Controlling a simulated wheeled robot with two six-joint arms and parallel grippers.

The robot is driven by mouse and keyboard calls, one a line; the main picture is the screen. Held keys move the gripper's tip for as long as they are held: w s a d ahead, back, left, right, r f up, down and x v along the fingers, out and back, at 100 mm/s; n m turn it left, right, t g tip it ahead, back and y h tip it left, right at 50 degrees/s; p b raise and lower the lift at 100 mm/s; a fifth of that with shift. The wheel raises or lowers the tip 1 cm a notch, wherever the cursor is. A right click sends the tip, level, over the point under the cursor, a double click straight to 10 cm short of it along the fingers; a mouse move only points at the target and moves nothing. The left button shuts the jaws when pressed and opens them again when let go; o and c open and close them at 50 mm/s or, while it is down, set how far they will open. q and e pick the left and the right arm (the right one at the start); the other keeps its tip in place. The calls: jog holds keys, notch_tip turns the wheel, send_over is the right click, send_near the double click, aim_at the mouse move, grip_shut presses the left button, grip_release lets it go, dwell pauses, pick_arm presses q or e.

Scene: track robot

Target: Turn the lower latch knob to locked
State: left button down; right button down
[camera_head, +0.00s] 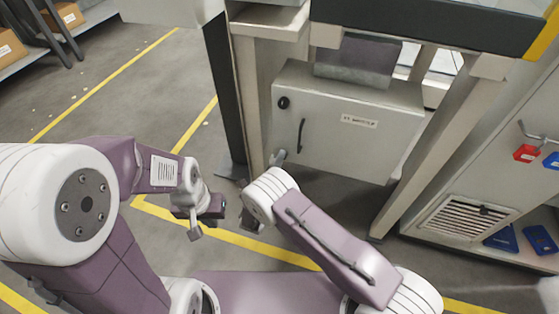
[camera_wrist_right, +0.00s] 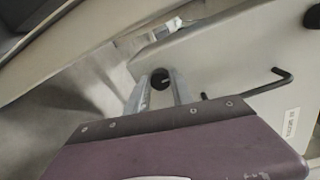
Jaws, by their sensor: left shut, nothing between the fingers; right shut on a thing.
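The grey cabinet door (camera_head: 335,125) has a black upper knob (camera_head: 283,102) near its top left corner and a dark bar handle (camera_head: 302,135) beside it. My right gripper (camera_head: 279,156) is at the door's lower left corner and hides the lower latch knob in the head view. In the right wrist view, the right gripper (camera_wrist_right: 160,88) is shut on the dark, round lower knob (camera_wrist_right: 160,79), which shows between its fingertips. I cannot tell which way the knob's pointer is set. My left gripper (camera_head: 196,222) is shut and empty, low to the left, away from the cabinet.
A pale frame leg (camera_head: 248,110) stands just left of the door, and another (camera_head: 440,135) slants down on its right. A grey block (camera_head: 357,60) sits on the cabinet top. Red and blue padlock-like tags hang far right. Yellow floor lines cross open floor at left.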

jog(key=c, duration=1.1)
grip_release()
jog(key=p+v, duration=0.3)
jog(key=v, duration=0.6)
jog(key=shift+s, duration=0.1)
